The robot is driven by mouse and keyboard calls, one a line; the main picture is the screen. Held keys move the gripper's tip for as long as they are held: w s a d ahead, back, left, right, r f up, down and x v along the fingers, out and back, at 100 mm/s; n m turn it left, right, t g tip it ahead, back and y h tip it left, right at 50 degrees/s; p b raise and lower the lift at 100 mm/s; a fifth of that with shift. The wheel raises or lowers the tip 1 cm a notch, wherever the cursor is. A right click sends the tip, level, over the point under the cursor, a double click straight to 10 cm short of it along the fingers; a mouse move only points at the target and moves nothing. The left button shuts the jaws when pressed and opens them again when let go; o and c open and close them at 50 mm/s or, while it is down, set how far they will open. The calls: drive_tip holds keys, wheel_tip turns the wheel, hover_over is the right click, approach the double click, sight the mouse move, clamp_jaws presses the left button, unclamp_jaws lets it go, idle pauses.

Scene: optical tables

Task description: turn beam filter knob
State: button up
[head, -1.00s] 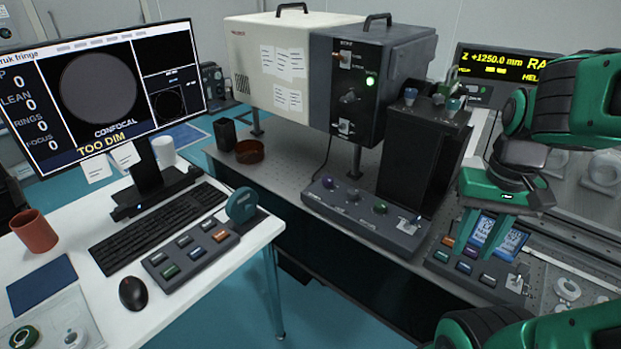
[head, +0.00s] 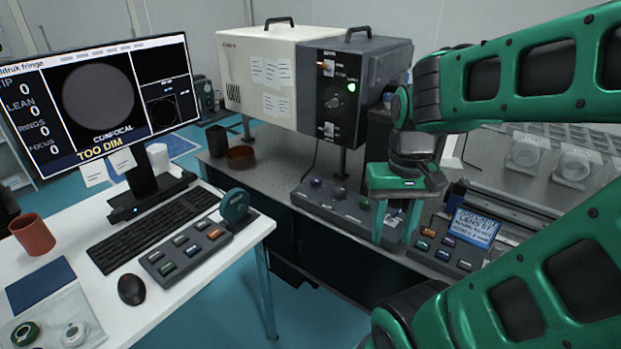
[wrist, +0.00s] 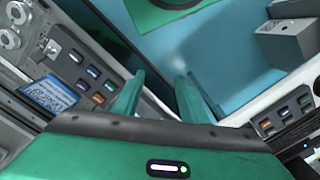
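No label reading "beam filter" is legible. One dark knob (head: 334,102) sits on the dark front panel of the lamp housing (head: 376,72), between two switches and beside a lit green lamp. A low control box (head: 335,208) on the bench carries a row of small knobs, including a purple one (head: 316,183); I cannot tell which knob is the filter's. My gripper (head: 394,238) points down in front of the right end of this box, its green fingers apart and nothing between them. In the wrist view the open fingers (wrist: 157,92) hang over the bench edge and blue floor.
A button pad (head: 443,250) and a blue-screened display (head: 476,228) stand just right of my gripper. The white desk at left holds a monitor (head: 98,98), keyboard (head: 150,228) and another button pad (head: 185,256). Floor between desk and bench is clear.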

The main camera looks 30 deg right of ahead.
drive_tip(key=r, duration=0.1)
drive_tip(key=m+t+h, duration=0.2)
drive_tip(key=m+h, duration=0.2)
drive_tip(key=m, duration=0.3)
approach(314, 179)
drive_tip(key=x, duration=0.8)
drive_tip(key=shift+d+f, duration=0.2)
drive_tip(key=shift+f, duration=0.1)
drive_tip(key=c, duration=1.1)
